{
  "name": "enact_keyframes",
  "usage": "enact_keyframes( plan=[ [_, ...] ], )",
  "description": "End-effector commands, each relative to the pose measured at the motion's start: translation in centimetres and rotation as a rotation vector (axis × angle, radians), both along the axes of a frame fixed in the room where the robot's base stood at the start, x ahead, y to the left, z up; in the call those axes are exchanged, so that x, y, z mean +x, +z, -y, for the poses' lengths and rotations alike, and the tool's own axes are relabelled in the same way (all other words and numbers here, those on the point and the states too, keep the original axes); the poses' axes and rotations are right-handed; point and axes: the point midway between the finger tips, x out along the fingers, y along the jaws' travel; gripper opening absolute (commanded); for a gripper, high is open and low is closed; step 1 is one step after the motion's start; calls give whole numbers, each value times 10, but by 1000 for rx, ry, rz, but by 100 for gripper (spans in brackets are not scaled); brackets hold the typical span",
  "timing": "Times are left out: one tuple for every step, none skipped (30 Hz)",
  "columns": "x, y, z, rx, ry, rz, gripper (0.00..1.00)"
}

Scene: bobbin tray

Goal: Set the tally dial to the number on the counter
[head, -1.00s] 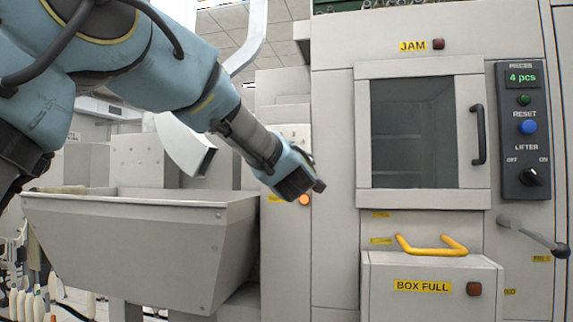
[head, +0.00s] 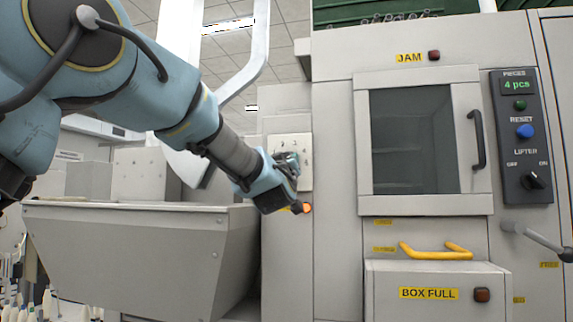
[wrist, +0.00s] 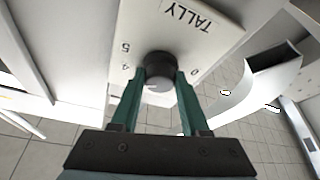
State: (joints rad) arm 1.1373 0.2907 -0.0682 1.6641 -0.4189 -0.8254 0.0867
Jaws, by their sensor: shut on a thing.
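The tally dial (wrist: 160,68) is a dark round knob on a pale plate marked TALLY (wrist: 190,18) in the wrist view. The digits 5 and 4 show to its left and a 0 to its right; no pointer mark is clear. My gripper (wrist: 161,78) is shut on the knob, one green finger on each side. In the head view my gripper (head: 288,163) is at the plate (head: 291,141), covering the dial and most of its digits. The counter display (head: 518,86) at the right reads "4 pcs".
An orange lamp (head: 307,208) is just below my gripper. A grey hopper (head: 130,255) stands at the left. To the right are a windowed door (head: 478,140), a RESET button (head: 525,131), a LIFTER switch (head: 536,180) and a yellow handle (head: 435,254).

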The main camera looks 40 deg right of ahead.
Motion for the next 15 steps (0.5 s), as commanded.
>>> enact_keyframes(
  plan=[
    [0,-1,0,2,0,0,0],
    [0,-1,0,2,0,0,0],
    [0,-1,0,2,0,0,0],
    [0,-1,0,2,-1,-1,0],
    [0,-1,0,2,-1,-1,0],
    [0,-1,0,2,-1,-1,0],
    [0,-1,0,2,-1,-1,0],
    [0,-1,0,2,-1,-1,0],
    [0,-1,0,2,0,-2,48],
    [0,-1,0,2,0,-2,51],
    [0,-1,0,2,0,-2,54],
    [0,-1,0,2,0,-2,59],
    [0,-1,0,2,-1,-1,62],
    [0,-1,0,1,0,-1,66],
    [0,0,0,1,0,-1,70]
  ],
)
